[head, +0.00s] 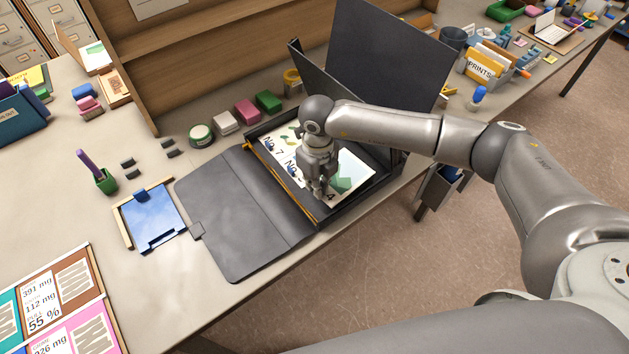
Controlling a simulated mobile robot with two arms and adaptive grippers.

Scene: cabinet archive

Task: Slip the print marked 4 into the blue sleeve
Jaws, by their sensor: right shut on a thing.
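The gripper and wrist hide part of both prints. The blue sleeve (152,216) lies flat on the table to the left of the box, with a tan edge and dark clips. My left gripper is out of view.
The box's grey flap (240,215) lies open toward the sleeve; its dark lid (385,55) stands up behind. A green cup (105,180) with a pen, small dark blocks and colored erasers (247,111) stand behind the sleeve. Cards (55,290) lie at the lower left.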

